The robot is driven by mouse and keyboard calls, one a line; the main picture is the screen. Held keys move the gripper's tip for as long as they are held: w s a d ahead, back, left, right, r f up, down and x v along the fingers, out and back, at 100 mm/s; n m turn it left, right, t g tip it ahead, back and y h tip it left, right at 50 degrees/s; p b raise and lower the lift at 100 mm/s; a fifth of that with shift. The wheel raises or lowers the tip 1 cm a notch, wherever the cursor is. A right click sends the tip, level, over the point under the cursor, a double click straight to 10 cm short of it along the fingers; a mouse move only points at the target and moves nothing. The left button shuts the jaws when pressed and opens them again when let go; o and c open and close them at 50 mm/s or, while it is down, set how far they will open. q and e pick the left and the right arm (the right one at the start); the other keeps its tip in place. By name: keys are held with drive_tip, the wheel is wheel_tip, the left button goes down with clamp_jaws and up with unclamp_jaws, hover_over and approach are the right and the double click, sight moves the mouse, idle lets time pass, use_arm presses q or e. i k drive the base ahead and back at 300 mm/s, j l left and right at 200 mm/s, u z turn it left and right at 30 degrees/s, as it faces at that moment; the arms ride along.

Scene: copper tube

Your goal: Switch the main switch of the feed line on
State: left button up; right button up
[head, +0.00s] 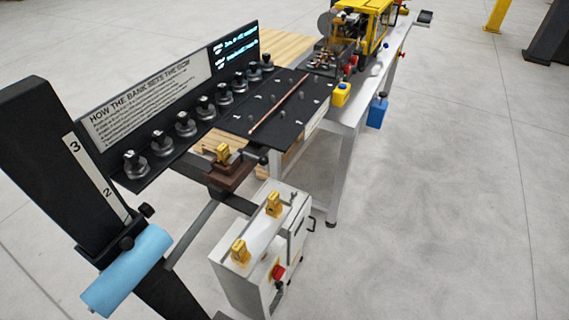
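A white cabinet (233,282) stands at the lower middle of the head view. Its right-hand face carries a red knob (279,271), which looks like a main switch. The knob is small, and I cannot tell whether it is on or off. Two brass-coloured blocks (273,205) (240,252) sit on top of the cabinet. A thin copper tube (279,104) lies across a black board (259,121) beyond it. Neither my left nor my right gripper is in view.
A black post (42,135) with a blue cylinder (127,270) stands at the left. A sign panel (150,98) has a row of black knobs below it. A yellow machine (372,25) stands on the long bench. Open floor (440,200) lies to the right.

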sight(279, 271)
drive_tip(key=l+u, duration=0.5)
drive_tip(key=l, duration=0.3)
drive_tip(key=k+j+z, duration=0.25)
drive_tip(key=j, duration=0.2)
drive_tip(key=k+j+z, duration=0.25)
drive_tip(key=k+j, duration=0.15)
drive_tip(key=i+l+u, duration=0.45)
drive_tip(key=l+u, duration=0.2)
drive_tip(key=i+l+u, duration=0.15)
drive_tip(key=l+u, duration=0.15)
drive_tip(key=i+l+u, duration=0.1)
drive_tip(key=l+u, duration=0.25)
drive_tip(key=l, duration=0.15)
drive_tip(key=i+l+u, duration=0.1)
drive_tip(key=l+u, duration=0.2)
drive_tip(key=l, duration=0.2)
drive_tip(key=l+u, duration=0.35)
drive_tip(key=l, duration=0.1)
